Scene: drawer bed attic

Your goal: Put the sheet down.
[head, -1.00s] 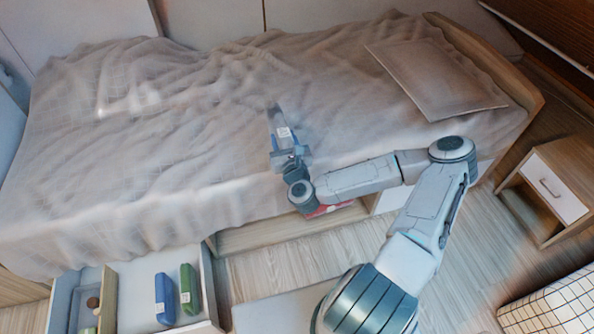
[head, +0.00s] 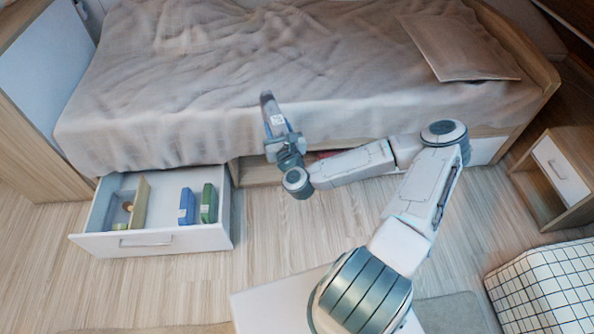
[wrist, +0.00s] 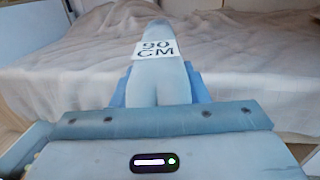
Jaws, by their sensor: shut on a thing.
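The sheet (head: 269,106) is a folded blue-grey bundle with a white label. In the wrist view the sheet (wrist: 156,82) points away from me, and its label reads "90 CM". My gripper (head: 276,130) is shut on the near end of the sheet, with a blue finger on each side of it in the wrist view. In the head view the sheet and gripper overlap the front side of the bed (head: 200,60). I cannot tell the height of the sheet above the floor.
An open drawer (head: 150,240) under the bed at left holds a blue box (head: 187,206), a green box (head: 208,203) and a wooden divider (head: 140,203). A pillow (head: 460,48) lies on the bed. A nightstand (head: 560,175) and gridded basket (head: 545,290) stand at right.

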